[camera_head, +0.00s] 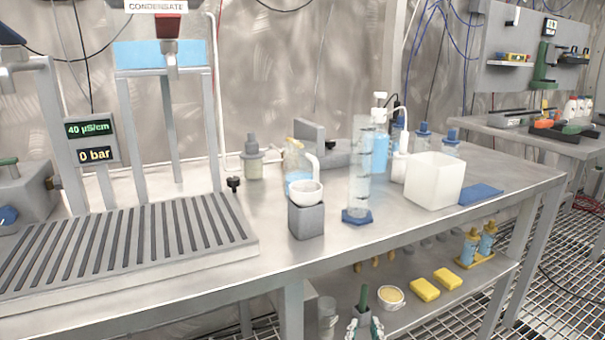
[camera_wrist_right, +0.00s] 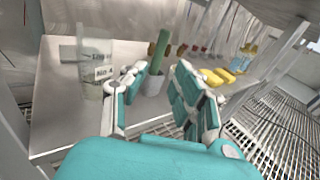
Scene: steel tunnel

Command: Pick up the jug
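My right gripper (camera_head: 364,330) is at the bottom edge of the head view, in front of the lower shelf. In the right wrist view its teal fingers (camera_wrist_right: 162,72) are spread apart with nothing held between them. A clear, labelled jug-like vessel (camera_wrist_right: 95,72) stands on the shelf, left of the fingers and apart from them. A clear vessel (camera_head: 327,316) on the lower shelf in the head view is probably the same one. A clear jug with blue liquid (camera_head: 297,172) stands on the bench top, so I cannot tell which is meant. My left gripper is out of view.
A green handle (camera_wrist_right: 159,52) rises beyond the finger gap; it also shows in the head view (camera_head: 363,296). A bowl (camera_head: 391,297) and yellow sponges (camera_head: 425,289) lie to its right on the shelf (camera_head: 408,318). The bench top (camera_head: 270,255) is above.

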